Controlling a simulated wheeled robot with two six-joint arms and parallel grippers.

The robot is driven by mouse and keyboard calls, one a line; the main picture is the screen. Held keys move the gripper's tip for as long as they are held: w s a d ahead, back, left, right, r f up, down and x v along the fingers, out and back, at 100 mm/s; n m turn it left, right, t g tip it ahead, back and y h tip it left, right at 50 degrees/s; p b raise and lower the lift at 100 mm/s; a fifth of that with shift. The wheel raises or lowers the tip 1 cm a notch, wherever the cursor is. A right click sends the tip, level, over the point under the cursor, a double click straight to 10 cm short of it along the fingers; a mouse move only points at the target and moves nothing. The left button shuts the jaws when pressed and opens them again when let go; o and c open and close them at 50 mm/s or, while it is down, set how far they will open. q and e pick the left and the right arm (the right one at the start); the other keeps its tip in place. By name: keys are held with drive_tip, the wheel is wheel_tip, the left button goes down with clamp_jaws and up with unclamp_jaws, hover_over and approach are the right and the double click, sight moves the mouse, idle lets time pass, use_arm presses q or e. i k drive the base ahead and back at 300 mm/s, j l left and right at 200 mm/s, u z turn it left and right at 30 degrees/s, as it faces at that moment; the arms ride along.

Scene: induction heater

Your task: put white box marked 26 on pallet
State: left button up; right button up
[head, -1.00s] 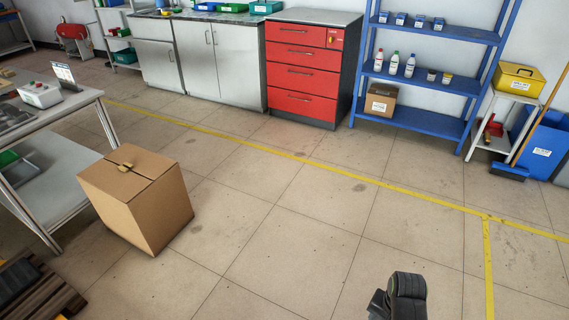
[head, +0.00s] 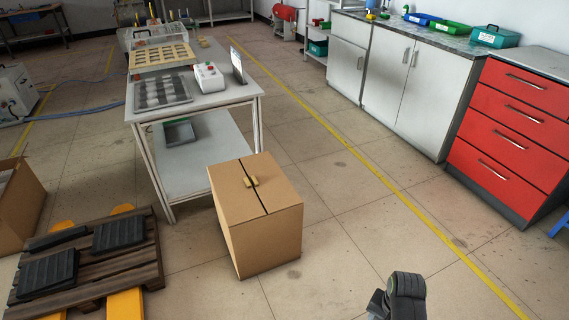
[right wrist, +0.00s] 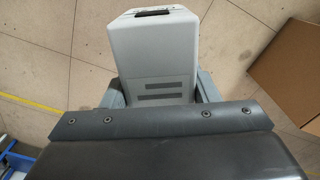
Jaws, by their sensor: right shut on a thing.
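A white box (right wrist: 158,50) with a dark slot on its end and grey stripes on its face sits between the fingers of my right gripper (right wrist: 160,92) in the right wrist view. The gripper is shut on it, and no number 26 is readable. The wooden pallet (head: 90,278) is at the lower left of the head view. It carries black ribbed pads (head: 48,275) and has yellow forks (head: 126,303) under it. The head view shows neither the white box nor a gripper. My left gripper is in neither view.
A closed cardboard box (head: 262,232) stands on the floor right of the pallet. It stands near a workbench (head: 215,98). Another cardboard box (head: 18,210) is at the left edge. Red drawers (head: 510,125) and grey cabinets (head: 400,85) line the wall. The floor between is clear.

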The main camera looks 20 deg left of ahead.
sight(106, 279)
drive_tip(key=i+j+u, duration=0.15)
drive_tip(key=i+u, duration=0.4)
drive_tip(key=u, duration=0.25)
drive_tip(key=i+u, duration=0.4)
drive_tip(key=i+l+u, duration=0.15)
drive_tip(key=u, duration=0.25)
drive_tip(key=i+j+u, duration=0.15)
drive_tip(key=i+u, duration=0.7)
drive_tip(key=i+l+u, duration=0.15)
drive_tip(key=i+u, duration=0.3)
drive_tip(key=u, duration=0.85)
